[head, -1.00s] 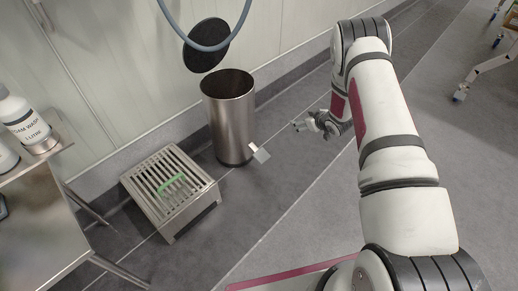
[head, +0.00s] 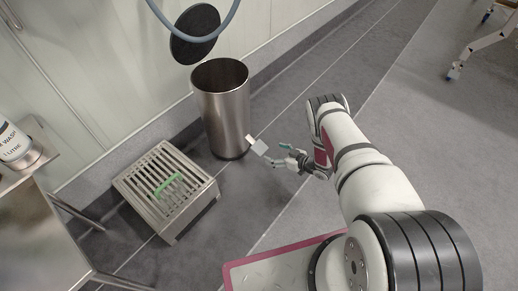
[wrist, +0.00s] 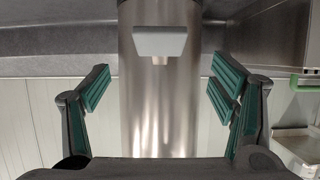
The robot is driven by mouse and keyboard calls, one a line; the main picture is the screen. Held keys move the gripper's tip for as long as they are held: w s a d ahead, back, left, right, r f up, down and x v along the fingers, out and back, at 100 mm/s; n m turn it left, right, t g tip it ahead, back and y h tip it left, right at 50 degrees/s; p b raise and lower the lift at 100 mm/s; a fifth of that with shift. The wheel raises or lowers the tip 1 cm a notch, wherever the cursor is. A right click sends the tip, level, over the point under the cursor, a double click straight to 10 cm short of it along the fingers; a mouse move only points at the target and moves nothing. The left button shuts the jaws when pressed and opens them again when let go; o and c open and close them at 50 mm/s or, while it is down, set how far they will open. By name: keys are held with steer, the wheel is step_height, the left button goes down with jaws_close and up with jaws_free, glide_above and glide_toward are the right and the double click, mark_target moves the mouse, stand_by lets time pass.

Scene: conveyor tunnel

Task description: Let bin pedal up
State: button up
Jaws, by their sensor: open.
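The steel bin (head: 222,115) stands upright on the floor near the wall. Its dark round lid (head: 195,34) stands open above and behind the rim. A pale flat pedal (head: 257,145) sticks out low at the bin's right front side. It also shows in the wrist view (wrist: 160,41), in front of the bin's shiny body (wrist: 158,110). My gripper (head: 280,154) is low, just right of the pedal. In the wrist view my gripper (wrist: 160,92) is open and empty, its green-padded fingers spread either side of the pedal and apart from it.
A slatted metal step stool (head: 165,190) with a green handle stands left of the bin. A steel table (head: 35,225) with a bottle (head: 12,145) is at the far left. A blue-grey hose (head: 205,47) hangs before the lid. A wheeled frame (head: 480,45) stands far right; floor between is clear.

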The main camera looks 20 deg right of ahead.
mark_target(260, 148)
steer(key=b+x, duration=0.4)
steer(key=x, duration=0.6)
steer(key=shift+f, duration=0.15)
